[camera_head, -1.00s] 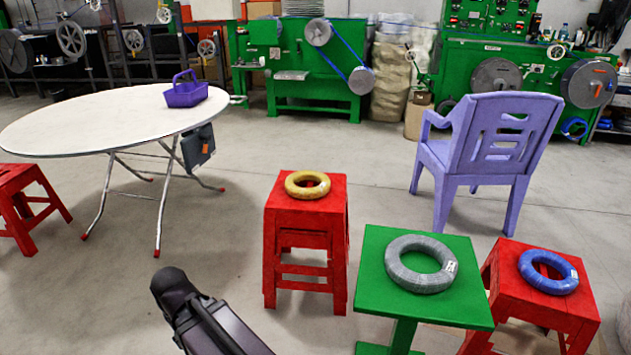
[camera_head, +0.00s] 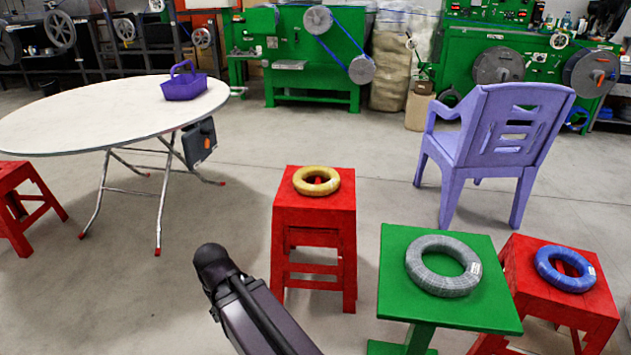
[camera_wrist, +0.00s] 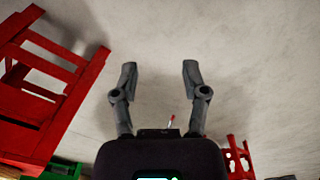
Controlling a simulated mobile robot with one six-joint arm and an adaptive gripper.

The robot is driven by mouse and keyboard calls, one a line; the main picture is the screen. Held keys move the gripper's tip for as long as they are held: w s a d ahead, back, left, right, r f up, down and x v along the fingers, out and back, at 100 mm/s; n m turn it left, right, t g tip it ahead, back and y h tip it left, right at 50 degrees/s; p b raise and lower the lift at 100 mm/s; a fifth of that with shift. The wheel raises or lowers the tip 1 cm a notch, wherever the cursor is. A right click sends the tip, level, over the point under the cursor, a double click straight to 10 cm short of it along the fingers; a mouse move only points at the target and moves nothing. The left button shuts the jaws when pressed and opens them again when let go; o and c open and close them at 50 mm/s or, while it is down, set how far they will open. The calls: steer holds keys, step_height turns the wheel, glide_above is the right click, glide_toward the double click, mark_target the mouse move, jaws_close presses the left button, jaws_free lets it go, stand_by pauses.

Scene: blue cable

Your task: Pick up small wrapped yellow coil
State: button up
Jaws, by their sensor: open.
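The small wrapped yellow coil (camera_head: 316,181) lies flat on the red stool (camera_head: 314,213) in the middle of the head view. My gripper's fingers are not seen in the head view; only my arm shows at the bottom, left of and nearer than that stool. In the wrist view my gripper (camera_wrist: 157,80) is open and empty, its two fingers apart over bare floor. The yellow coil does not show in the wrist view. A red stool (camera_wrist: 45,95) shows at the left there.
A grey coil (camera_head: 443,265) lies on the green table (camera_head: 397,290), and a blue coil (camera_head: 565,268) on another red stool (camera_head: 600,302). A purple chair (camera_head: 497,140) stands behind them. A white round table (camera_head: 90,115) with a purple basket (camera_head: 185,85) stands at the left.

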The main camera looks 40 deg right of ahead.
steer(key=o, duration=0.3)
steer(key=shift+w+d, duration=0.1)
steer(key=n+t+h+b, duration=0.1)
steer(key=n+t+h, duration=0.3)
steer(key=n+h, duration=1.35)
glide_toward(329, 183)
steer(key=r+n+y, duration=0.1)
steer(key=a+r+n+y, duration=0.1)
steer(key=r+y, duration=0.1)
steer(key=s+r+n+y, duration=0.1)
steer(key=r+n, duration=0.1)
steer(key=shift+s+a+y, duration=0.1)
steer(key=shift+a+y, duration=0.1)
steer(key=shift+y, duration=0.05)
steer(key=shift+f, duration=0.1)
steer(key=b+x, duration=0.3)
steer(key=x, duration=0.4)
steer(key=shift+w+d+f, duration=0.2)
steer(key=shift+d, duration=0.05)
steer(key=shift+d+f, duration=0.1)
steer(key=shift+d, duration=0.35)
